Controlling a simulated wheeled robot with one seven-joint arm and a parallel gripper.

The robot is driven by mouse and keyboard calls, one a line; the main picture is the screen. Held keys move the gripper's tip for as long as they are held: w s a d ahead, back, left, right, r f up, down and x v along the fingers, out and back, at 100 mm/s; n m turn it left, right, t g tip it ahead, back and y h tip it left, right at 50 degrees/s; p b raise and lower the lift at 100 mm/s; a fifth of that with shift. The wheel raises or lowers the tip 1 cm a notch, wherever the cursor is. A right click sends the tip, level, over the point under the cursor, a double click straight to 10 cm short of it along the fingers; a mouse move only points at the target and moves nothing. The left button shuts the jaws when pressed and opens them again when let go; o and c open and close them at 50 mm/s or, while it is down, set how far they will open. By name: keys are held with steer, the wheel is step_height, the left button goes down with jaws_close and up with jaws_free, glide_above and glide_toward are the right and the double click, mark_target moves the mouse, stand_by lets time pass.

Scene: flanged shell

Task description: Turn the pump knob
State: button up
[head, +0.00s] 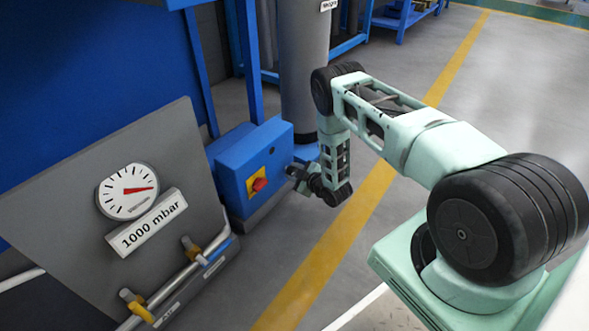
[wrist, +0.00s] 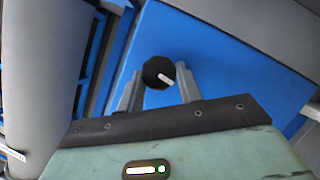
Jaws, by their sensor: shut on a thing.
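The pump knob (wrist: 158,72) is black with a white pointer mark and sits on a blue face of the pump box (head: 240,165). In the wrist view its mark lies slanted at the knob's lower right. My gripper (head: 291,171) is at the right side of the box in the head view. In the wrist view its two grey fingers stand on either side of the knob, shut on it. The knob is hidden behind my gripper in the head view.
A red switch on a yellow plate (head: 250,188) is on the box's front. A grey panel (head: 70,200) holds a gauge (head: 128,191), a "1000 mbar" label (head: 146,222) and a pipe with valves. A grey column (head: 302,70) stands behind. Floor at right is clear.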

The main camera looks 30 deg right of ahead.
steer(key=shift+n+h+p, duration=0.3)
steer(key=shift+n, duration=0.2)
steer(key=shift+s+f, duration=0.1)
steer(key=o, duration=1)
steer(key=shift+t, duration=0.3)
steer(key=a+p+v, duration=0.1)
steer(key=p+v, duration=0.6)
steer(key=v, duration=1)
steer(key=shift+s+d+p, duration=0.15)
steer(key=shift+d+p, duration=0.25)
